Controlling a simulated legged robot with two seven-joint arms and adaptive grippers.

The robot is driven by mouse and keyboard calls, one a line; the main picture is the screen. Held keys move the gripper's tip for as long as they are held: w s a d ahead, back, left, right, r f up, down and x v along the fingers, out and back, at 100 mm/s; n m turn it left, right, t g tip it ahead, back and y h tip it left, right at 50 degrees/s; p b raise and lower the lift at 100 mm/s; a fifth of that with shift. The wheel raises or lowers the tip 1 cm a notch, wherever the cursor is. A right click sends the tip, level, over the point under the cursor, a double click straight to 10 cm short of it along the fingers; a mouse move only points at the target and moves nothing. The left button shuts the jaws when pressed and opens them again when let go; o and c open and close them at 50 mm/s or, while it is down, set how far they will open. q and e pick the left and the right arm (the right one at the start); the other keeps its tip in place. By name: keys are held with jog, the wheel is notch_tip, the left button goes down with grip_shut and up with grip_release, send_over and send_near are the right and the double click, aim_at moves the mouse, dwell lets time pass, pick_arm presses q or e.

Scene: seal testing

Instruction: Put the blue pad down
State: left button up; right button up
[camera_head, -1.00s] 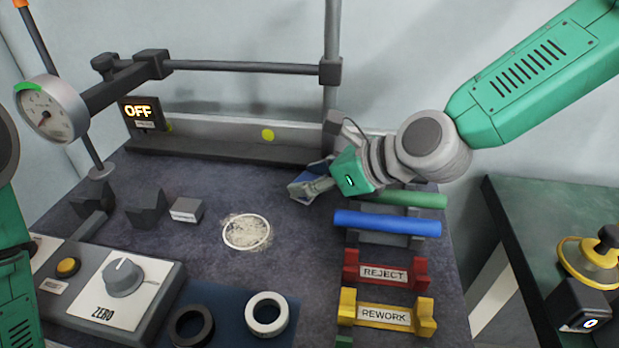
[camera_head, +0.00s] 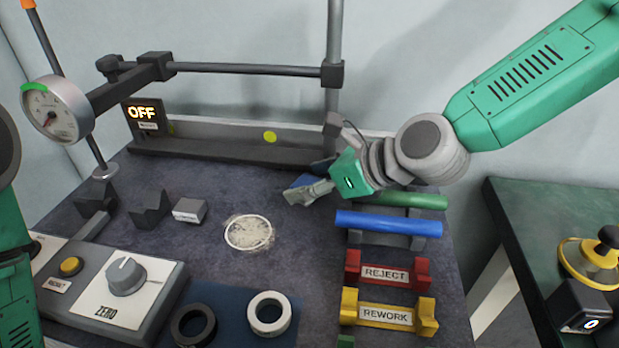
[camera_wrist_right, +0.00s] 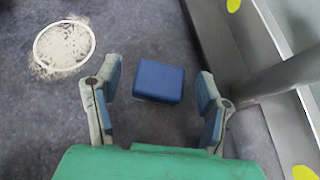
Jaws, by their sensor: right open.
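The blue pad (camera_wrist_right: 159,82) lies flat on the dark grey bench mat in the right wrist view, between my right gripper's spread fingers with gaps on both sides. My right gripper (camera_wrist_right: 157,86) is open around it and touches neither side visibly. In the head view my right gripper (camera_head: 309,183) is low over the mat, behind the blue bar; its blue-lined fingers make the pad hard to tell apart there. My left arm shows at the left edge, but its gripper is out of view.
A white ring with powdery residue (camera_head: 249,233) lies left of my right gripper. Green (camera_head: 410,200) and blue (camera_head: 388,222) bars, REJECT (camera_head: 385,274) and REWORK (camera_head: 387,315) racks stand to the right. A metal post (camera_wrist_right: 285,75) rises close to the right finger.

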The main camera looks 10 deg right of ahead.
jog(key=p+v, duration=0.3)
jog(key=v, duration=0.9)
jog(key=shift+d+r, duration=0.1)
